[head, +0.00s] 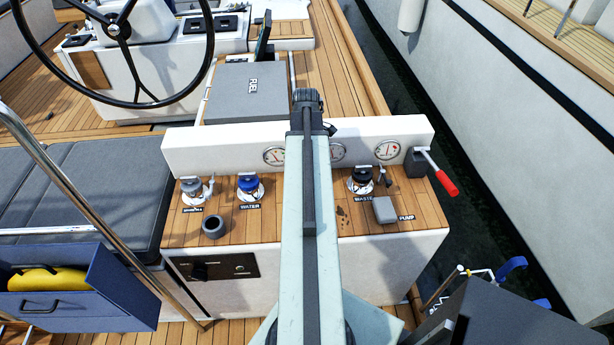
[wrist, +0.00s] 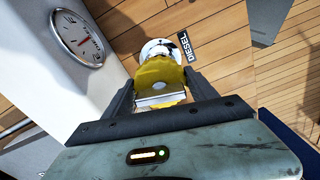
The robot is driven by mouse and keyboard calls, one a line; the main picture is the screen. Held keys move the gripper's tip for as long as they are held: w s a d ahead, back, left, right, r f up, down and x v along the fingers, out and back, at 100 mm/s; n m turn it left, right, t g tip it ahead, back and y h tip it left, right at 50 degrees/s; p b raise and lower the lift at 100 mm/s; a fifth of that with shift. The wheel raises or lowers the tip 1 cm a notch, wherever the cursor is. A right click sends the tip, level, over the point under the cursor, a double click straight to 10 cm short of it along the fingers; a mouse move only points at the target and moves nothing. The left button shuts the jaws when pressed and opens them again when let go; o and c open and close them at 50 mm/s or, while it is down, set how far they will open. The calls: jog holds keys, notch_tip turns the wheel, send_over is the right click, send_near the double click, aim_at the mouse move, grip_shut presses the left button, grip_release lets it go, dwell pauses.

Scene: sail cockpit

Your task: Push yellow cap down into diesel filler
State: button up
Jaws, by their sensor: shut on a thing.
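In the wrist view my gripper (wrist: 160,84) is shut on the yellow cap (wrist: 162,72), with one dark finger on either side. The diesel filler (wrist: 155,47) shows as a pale round flange just beyond the cap, next to a black "DIESEL" label (wrist: 200,47). The cap overlaps the filler and hides its opening, so I cannot tell whether they touch or how deep the cap sits. In the head view my arm hides the gripper, the cap and the diesel filler.
The head view shows a blue-capped water filler (head: 249,186) to the left and a black-capped waste filler (head: 360,179) to the right. A white gauge panel (head: 230,152) stands behind them. A red-handled lever (head: 441,178) and grey box (head: 384,210) are at right.

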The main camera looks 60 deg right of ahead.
jog(key=shift+f, duration=0.2)
jog(key=shift+f, duration=0.1)
notch_tip(320, 180, down, 6)
jog(key=b, duration=0.5)
jog(key=shift+r, duration=0.25)
jog(key=shift+f+b, duration=0.6)
jog(key=shift+b, duration=0.2)
dwell(0.4)
jog(key=o, duration=1.2)
jog(key=shift+o, duration=0.2)
notch_tip(320, 180, up, 11)
jog(key=p, duration=1.1)
jog(key=shift+r, duration=0.15)
